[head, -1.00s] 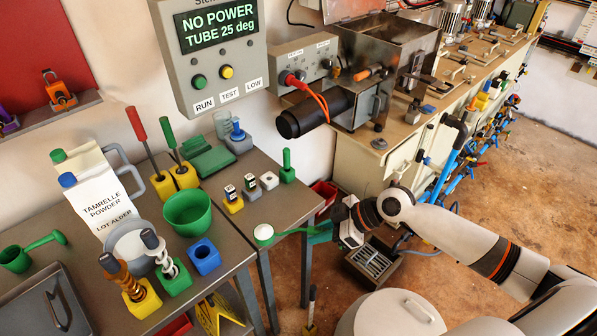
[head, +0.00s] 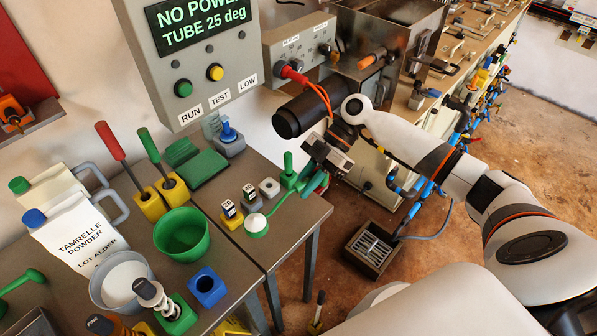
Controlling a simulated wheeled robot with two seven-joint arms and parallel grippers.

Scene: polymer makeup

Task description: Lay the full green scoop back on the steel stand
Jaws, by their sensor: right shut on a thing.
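The green scoop (head: 256,224) has its round bowl full of white powder, and the bowl faces up and looks about level. My right gripper (head: 315,179) is shut on the far end of its green handle. The bowl is over the right-hand steel-topped table (head: 284,232), in front of the small vial blocks. I cannot tell whether it touches the top. This table may be the steel stand; no other stand is clear. My left gripper is out of view.
A green cup (head: 182,235) and a blue block (head: 207,288) are to the left. The table's front right is bare.

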